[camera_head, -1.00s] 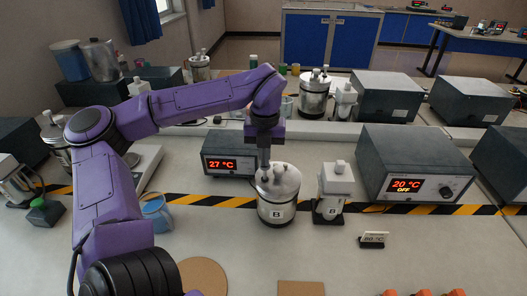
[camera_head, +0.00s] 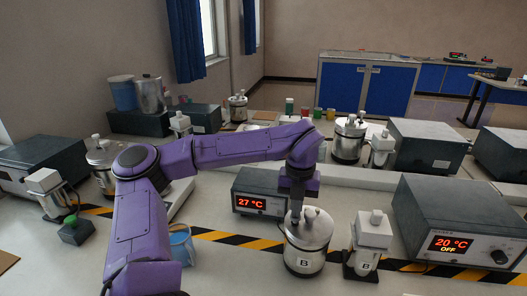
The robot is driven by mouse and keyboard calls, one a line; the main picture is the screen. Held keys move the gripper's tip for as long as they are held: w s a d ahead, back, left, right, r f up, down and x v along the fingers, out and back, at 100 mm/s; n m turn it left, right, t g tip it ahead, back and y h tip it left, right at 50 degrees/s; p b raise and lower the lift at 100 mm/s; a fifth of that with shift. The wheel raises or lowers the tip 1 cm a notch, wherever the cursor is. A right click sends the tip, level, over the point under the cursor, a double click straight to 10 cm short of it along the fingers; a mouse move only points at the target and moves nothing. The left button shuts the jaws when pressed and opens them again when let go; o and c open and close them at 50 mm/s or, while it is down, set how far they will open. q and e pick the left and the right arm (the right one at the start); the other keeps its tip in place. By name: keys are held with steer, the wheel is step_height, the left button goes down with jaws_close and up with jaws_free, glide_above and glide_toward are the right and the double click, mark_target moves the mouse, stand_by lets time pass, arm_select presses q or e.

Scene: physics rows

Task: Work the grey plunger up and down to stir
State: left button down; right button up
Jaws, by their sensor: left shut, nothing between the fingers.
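A steel canister marked B (camera_head: 306,258) stands upright on the bench, right of centre. Its round lid carries small knobs. The grey plunger is hard to pick out on the lid, as my gripper is in front of part of it. My left gripper (camera_head: 297,206) points straight down at the left part of the lid, with its fingers together and nothing held between them. I cannot tell whether the fingertips touch the plunger top. My right gripper is out of view.
A heater box reading 27 °C (camera_head: 246,203) stands behind canister B. A blue beaker (camera_head: 181,245) sits left, by my arm. Striped tape (camera_head: 240,240) crosses the bench.

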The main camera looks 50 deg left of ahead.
arm_select(q)
steer(key=shift+f, duration=0.4)
step_height(320, 180, up, 4)
steer(key=p, duration=0.3)
steer(key=shift+f, duration=0.25)
steer(key=shift+f+b, duration=1.3)
steer(key=shift+f, duration=0.3)
steer(key=shift+r+p, duration=1.5)
steer(key=shift+r, duration=0.25)
step_height(320, 180, up, 5)
steer(key=p, duration=0.4)
